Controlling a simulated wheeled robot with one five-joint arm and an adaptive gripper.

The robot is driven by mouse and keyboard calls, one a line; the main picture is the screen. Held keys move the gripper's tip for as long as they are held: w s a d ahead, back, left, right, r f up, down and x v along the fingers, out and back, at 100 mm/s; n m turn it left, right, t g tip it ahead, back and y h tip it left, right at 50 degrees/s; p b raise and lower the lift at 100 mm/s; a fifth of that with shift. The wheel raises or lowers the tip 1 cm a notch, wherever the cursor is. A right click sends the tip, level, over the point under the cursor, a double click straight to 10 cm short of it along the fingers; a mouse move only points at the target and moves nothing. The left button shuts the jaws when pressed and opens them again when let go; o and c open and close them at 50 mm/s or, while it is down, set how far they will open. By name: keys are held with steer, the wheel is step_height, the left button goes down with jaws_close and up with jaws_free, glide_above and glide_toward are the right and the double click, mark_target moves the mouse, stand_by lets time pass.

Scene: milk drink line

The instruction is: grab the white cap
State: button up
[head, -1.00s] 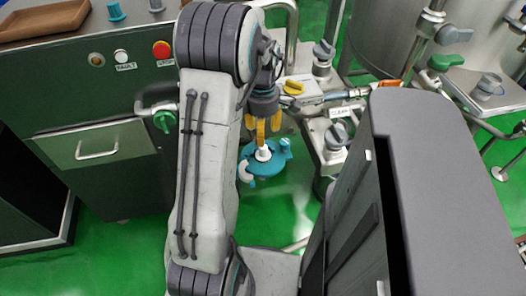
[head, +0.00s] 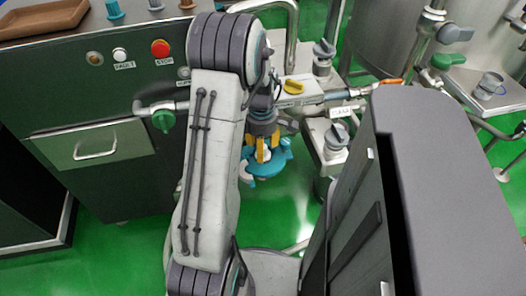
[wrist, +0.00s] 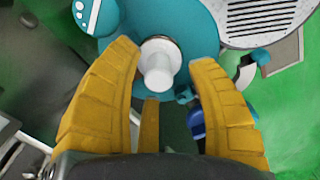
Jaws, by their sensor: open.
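The white cap (wrist: 158,62) stands on a round teal platform (wrist: 197,25) in the wrist view. It has a wider base and a narrower end facing the camera. My gripper (wrist: 165,62) is open, with two yellow fingers to the left and right of the cap and a third below it. The cap looks apart from the right finger; the left finger is close, and I cannot tell whether it touches. In the head view my gripper (head: 263,152) is over the teal platform (head: 268,171), and its fingers hide most of the cap.
In the head view a dark green cabinet (head: 140,85) stands left of my arm, and grey valve equipment (head: 328,140) stands right.

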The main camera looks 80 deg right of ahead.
jaws_close()
stand_by(0.4)
steer(key=shift+r, duration=0.1)
